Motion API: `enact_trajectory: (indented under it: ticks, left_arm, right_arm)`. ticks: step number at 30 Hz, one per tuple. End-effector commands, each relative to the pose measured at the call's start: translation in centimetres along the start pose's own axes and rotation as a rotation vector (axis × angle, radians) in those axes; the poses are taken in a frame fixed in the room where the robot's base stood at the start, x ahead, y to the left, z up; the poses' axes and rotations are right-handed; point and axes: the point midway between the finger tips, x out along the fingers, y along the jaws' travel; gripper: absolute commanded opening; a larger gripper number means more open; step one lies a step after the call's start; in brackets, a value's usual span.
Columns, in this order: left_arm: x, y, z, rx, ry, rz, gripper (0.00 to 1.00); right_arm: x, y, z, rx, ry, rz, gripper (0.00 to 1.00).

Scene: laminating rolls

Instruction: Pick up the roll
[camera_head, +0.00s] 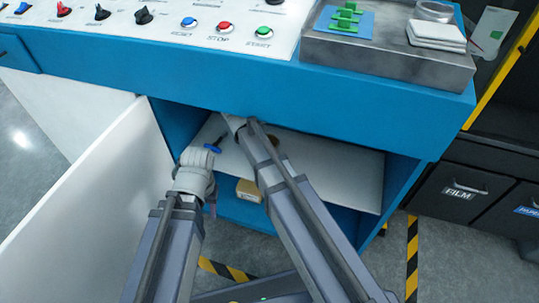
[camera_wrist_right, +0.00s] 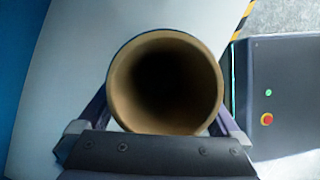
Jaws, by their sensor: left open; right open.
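The roll (camera_wrist_right: 118,92) shows in the right wrist view as a brown tube seen end-on, with a dark hollow middle. My right gripper (camera_wrist_right: 160,128) is open, with one finger on each side of the roll's lower part; I cannot tell whether they touch it. In the head view my right arm reaches into the open cabinet, and its gripper is mostly hidden under the blue front. A small brown patch beside that arm may be the roll. My left gripper (camera_head: 208,153) is open at the cabinet's left side, by the shelf.
The white shelf (camera_head: 335,172) lies inside the blue cabinet, under the control panel (camera_head: 170,25). A small tan box (camera_head: 248,190) sits below the shelf. The white door (camera_head: 105,200) stands open at left. Drawers marked FILM (camera_head: 458,192) are at right.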

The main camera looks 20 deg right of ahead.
Motion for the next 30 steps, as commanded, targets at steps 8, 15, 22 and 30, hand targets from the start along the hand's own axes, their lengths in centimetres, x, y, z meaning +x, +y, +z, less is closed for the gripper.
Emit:
enact_trajectory:
  ticks: [8, 15, 22, 30]
  left_arm:
    - [-0.05, 0.00, 0.00, 0.000, 0.000, 0.000, 0.43]
    - [-0.05, 0.00, 0.00, 0.000, 0.000, 0.000, 0.43]
    - [-0.05, 0.00, 0.00, 0.000, 0.000, 0.000, 0.43]
    - [-0.20, -0.02, 0.01, 0.000, 0.000, 0.000, 0.43]
  right_arm:
    - [-0.05, -0.01, 0.00, 0.000, 0.000, 0.000, 0.73]
    - [-0.05, -0.01, 0.00, 0.000, 0.000, 0.000, 0.46]
    - [-0.05, -0.01, -0.01, 0.000, 0.000, 0.000, 0.20]
    - [-0.21, -0.02, 0.04, 0.000, 0.000, -0.001, 0.20]
